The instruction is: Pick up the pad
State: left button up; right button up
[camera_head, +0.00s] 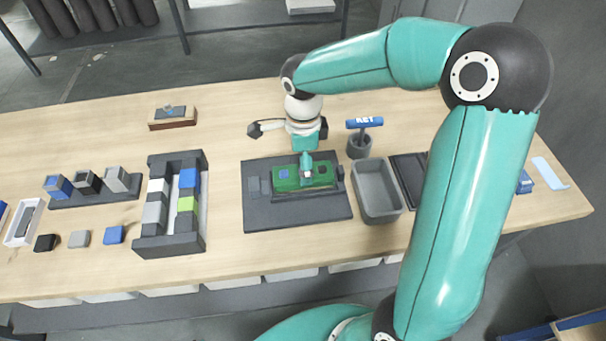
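No single thing is clearly marked as the pad. Candidates are a black square piece (45,243), a grey one (79,239) and a blue one (114,234) lying in a row on the left of the wooden table. A pale blue flat strip (550,173) lies at the far right. My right gripper (305,158) points down over a green circuit board (290,184) on a dark fixture plate (262,213). Dark finger parts show at its sides. Its tips are too small to read, and I cannot tell whether it touches the board. My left gripper is out of view.
A dark rack (155,241) with coloured blocks stands left of the fixture. A grey bin (366,212) and a blue-handled tool (365,122) in a holder stand right of it. My arm hides part of a dark tray (408,175). The back left table is mostly clear.

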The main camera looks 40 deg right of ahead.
jog(key=shift+f, duration=1.5)
grip_shut()
jog(key=shift+r, duration=0.2)
